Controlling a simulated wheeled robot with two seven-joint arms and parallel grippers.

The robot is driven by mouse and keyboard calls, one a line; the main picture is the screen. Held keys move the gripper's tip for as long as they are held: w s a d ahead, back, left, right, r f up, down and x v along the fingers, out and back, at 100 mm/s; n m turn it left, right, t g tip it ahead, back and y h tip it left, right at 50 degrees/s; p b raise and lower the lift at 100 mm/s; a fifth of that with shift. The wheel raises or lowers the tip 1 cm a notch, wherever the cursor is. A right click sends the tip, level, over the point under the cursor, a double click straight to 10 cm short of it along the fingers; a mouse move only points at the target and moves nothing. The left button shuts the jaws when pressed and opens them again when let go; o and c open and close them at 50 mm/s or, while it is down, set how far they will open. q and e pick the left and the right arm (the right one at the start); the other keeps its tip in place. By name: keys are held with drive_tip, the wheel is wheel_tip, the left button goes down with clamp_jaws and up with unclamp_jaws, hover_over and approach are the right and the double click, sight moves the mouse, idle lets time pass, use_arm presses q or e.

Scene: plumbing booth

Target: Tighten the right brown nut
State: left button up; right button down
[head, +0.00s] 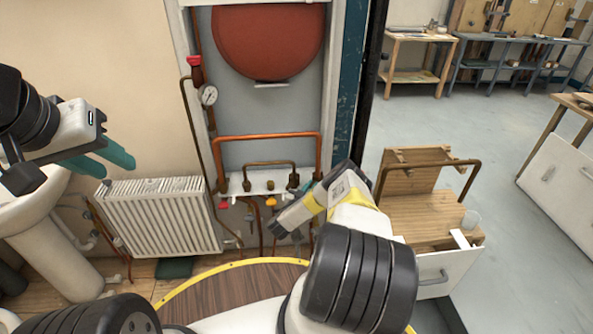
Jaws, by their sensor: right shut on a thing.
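The right brown nut (294,181) sits at the lower right end of the small copper loop, on a white valve panel (268,181). A matching left brown nut (247,184) sits at the loop's other end. My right gripper (318,200) is in front of the panel's right side, its fingers mostly hidden. It is shut on a grey and yellow tool (294,214), whose dark tip points down and left, below the right nut. I cannot tell whether the tool touches anything. My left gripper (105,160) is open and empty, its teal fingers above the radiator.
A white radiator (165,222) and a sink (40,225) are at the left. A red tank (268,38) and pressure gauge (209,95) are above the pipes. A wooden unit (420,215) with a bent copper pipe (468,182) stands at the right. Floor beyond it is clear.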

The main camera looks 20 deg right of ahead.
drive_tip(key=c, duration=1.4)
unclamp_jaws()
drive_tip(key=shift+c, duration=0.2)
drive_tip(key=v, duration=0.7)
drive_tip(key=shift+s+a, duration=0.2)
drive_tip(key=shift+a, duration=0.1)
